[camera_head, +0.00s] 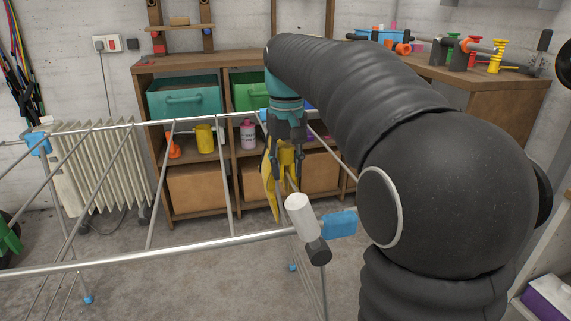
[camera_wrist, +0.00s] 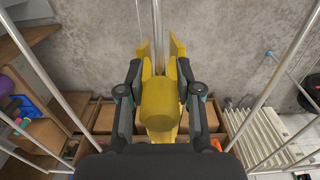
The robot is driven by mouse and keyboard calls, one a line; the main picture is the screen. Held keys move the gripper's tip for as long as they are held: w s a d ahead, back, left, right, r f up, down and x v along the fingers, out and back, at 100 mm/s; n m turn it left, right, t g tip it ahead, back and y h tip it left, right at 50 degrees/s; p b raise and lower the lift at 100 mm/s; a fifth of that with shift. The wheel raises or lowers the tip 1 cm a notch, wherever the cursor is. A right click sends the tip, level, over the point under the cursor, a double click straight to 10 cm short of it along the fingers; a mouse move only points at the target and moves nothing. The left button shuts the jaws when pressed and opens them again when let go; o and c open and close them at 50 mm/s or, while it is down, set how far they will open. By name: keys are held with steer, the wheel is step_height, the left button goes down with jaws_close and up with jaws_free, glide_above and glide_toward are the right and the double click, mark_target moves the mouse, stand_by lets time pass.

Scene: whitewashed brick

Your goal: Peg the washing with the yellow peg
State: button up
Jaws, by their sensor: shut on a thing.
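My gripper (camera_head: 287,172) points down beside the airer's rails and is shut on the yellow peg (camera_wrist: 160,103). In the wrist view the gripper (camera_wrist: 161,97) has one finger on each side of the peg's rounded body. Two yellow prongs spread beyond it, one on each side of a metal rail (camera_wrist: 157,30); I cannot tell whether they touch it. In the head view the yellow peg (camera_head: 286,157) shows between the fingers, and a long yellow shape hangs down to their left. I cannot make out any separate washing.
The metal airer (camera_head: 180,249) with blue joints spans the foreground. A white radiator (camera_head: 95,170) stands at the left. A wooden shelf unit (camera_head: 218,175) with bins and boxes stands behind my gripper. A workbench (camera_head: 500,85) is at the right. Grey floor shows below.

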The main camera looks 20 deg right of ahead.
steer(key=shift+f+b, duration=0.5)
steer(key=shift+f, duration=0.45)
steer(key=o, duration=1.1)
steer(key=shift+r, duration=0.1)
step_height(320, 180, up, 12)
steer(key=shift+f, duration=0.1)
